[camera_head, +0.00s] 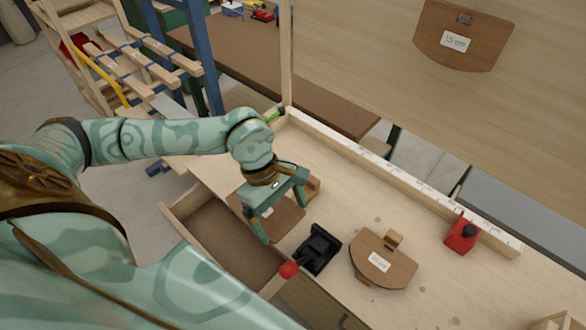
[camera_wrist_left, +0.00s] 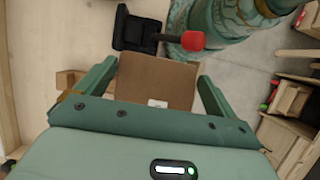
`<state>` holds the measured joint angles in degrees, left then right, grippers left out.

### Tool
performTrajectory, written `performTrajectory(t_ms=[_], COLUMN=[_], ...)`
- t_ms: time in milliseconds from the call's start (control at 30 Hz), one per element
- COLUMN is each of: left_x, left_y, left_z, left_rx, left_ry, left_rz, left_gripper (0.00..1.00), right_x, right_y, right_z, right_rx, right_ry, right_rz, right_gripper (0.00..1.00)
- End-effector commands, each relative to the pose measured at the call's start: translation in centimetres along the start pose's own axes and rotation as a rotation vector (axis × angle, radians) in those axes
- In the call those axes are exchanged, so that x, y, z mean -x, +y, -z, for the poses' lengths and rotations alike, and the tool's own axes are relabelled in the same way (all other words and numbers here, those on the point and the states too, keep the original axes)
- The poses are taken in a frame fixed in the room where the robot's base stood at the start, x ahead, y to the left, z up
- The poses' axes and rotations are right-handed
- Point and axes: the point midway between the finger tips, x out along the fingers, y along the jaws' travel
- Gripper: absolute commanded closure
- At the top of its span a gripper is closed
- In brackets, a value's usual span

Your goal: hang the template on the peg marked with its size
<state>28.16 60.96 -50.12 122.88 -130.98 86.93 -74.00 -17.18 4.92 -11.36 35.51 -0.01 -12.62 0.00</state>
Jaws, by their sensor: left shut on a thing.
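My left gripper (camera_head: 284,222) is shut on a brown flat template (camera_head: 287,221), above the bench's front edge beside the open drawer. In the left wrist view the template (camera_wrist_left: 155,78) sits between the two fingers, with a small white label at its lower edge that I cannot read. A second brown template (camera_head: 383,264) with a white label lies on the bench by a small wooden block. A third template (camera_head: 440,20) hangs on the upright board, on a small peg (camera_head: 465,18), with a label that seems to read 15 cm. No other peg is clear. My right gripper is out of view.
A black tool with a red knob (camera_head: 318,249) stands just right of the gripper. A red tool with a black knob (camera_head: 461,233) stands farther right. The open drawer (camera_head: 218,238) juts out at the front. A white marked strip (camera_head: 400,177) edges the bench's back.

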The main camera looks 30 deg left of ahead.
Motion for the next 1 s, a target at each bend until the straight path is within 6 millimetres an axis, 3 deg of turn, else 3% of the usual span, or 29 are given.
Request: performTrajectory(t_ms=[233, 400, 700, 800, 1000], left_x=[-2.6, -5.6, -8.2, -9.7, -10.4], left_y=[7.2, 10.0, 12.4, 12.3, 12.3], left_z=[1.9, 3.5, 5.0, 5.6, 6.0], left_rx=[0.003, 0.002, 0.0, 0.002, -0.003], left_ry=[-0.004, -0.003, -0.003, -0.003, -0.001], left_rz=[-0.002, 0.0, 0.0, 0.003, -0.001], left_gripper=[0.3, 0.3, 0.3, 0.3, 0.3], right_x=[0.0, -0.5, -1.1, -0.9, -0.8], right_y=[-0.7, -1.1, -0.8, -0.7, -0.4], right_z=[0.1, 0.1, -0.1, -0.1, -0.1], right_rx=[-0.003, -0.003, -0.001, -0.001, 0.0], right_ry=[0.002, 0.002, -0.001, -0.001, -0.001], right_rz=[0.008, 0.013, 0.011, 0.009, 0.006], right_gripper=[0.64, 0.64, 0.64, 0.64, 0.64])
